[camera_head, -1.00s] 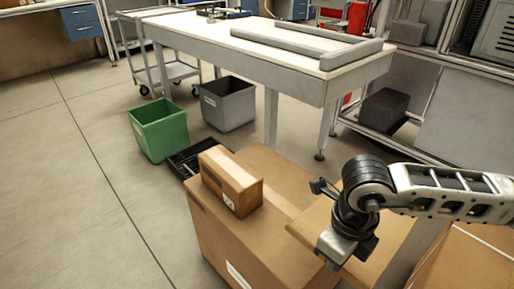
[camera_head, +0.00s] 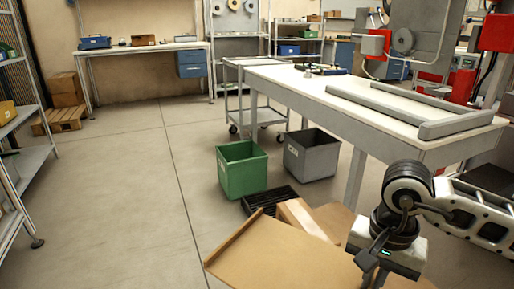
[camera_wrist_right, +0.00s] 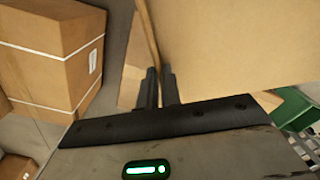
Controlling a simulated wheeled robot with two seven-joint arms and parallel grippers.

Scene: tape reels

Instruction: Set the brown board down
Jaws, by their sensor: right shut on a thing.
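The brown board (camera_head: 285,262) is a flat tan panel with a thin raised strip along its left edge. It is in the lower middle of the head view, above the cartons. My right gripper (camera_head: 372,265) is shut on it at its right side. In the right wrist view the fingers (camera_wrist_right: 160,88) pinch the board's edge, and the board (camera_wrist_right: 235,45) fills the upper right. I cannot tell whether the board touches anything beneath it. My left gripper is not in view.
A small carton (camera_head: 302,217) and a larger carton (camera_head: 340,217) are partly hidden behind the board. A black crate (camera_head: 268,199), green bin (camera_head: 241,169) and grey bin (camera_head: 311,155) stand beyond. A long white-topped table (camera_head: 330,95) is at right.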

